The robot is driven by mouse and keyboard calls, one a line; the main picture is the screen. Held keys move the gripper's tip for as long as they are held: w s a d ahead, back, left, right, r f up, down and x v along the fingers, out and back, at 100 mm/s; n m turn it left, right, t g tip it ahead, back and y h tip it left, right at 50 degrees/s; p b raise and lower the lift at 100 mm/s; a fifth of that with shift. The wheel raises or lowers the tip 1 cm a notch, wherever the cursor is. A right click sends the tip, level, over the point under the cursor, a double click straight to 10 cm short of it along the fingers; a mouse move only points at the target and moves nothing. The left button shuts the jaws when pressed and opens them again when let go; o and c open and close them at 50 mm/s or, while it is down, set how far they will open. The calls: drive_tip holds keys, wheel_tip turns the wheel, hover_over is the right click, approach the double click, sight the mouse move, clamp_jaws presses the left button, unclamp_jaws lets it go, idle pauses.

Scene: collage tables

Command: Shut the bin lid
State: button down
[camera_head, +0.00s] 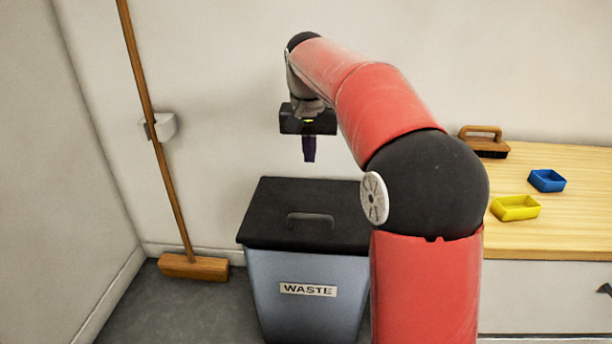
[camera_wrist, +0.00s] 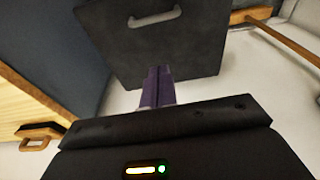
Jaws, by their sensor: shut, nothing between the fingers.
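The waste bin (camera_head: 305,300) is a blue-grey bin with a "WASTE" label, standing on the floor beside the table. Its black lid (camera_head: 285,205) lies flat over the bin's top, with a handle (camera_head: 311,219) near its front edge. In the wrist view the lid (camera_wrist: 130,50) fills the upper middle, its handle (camera_wrist: 154,17) near the top edge. My gripper (camera_head: 309,158) is shut and empty, pointing down above the back part of the lid, apart from it. Its purple fingers (camera_wrist: 158,73) are together in the wrist view. My arm hides part of the bin's right side.
A broom (camera_head: 160,140) leans on the wall at left in a white holder (camera_head: 162,126). The wooden table (camera_head: 575,215) at right bears a brush (camera_head: 484,146), a blue tray (camera_head: 547,181) and a yellow tray (camera_head: 515,208). The air above the lid is clear.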

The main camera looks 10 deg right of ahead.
wheel_tip(320, 180, down, 12)
drive_tip(key=b, duration=0.3)
drive_tip(key=shift+s+d, duration=0.1)
drive_tip(key=shift+s, duration=0.05)
drive_tip(key=shift+s+f, duration=0.4)
drive_tip(key=shift+f, duration=0.05)
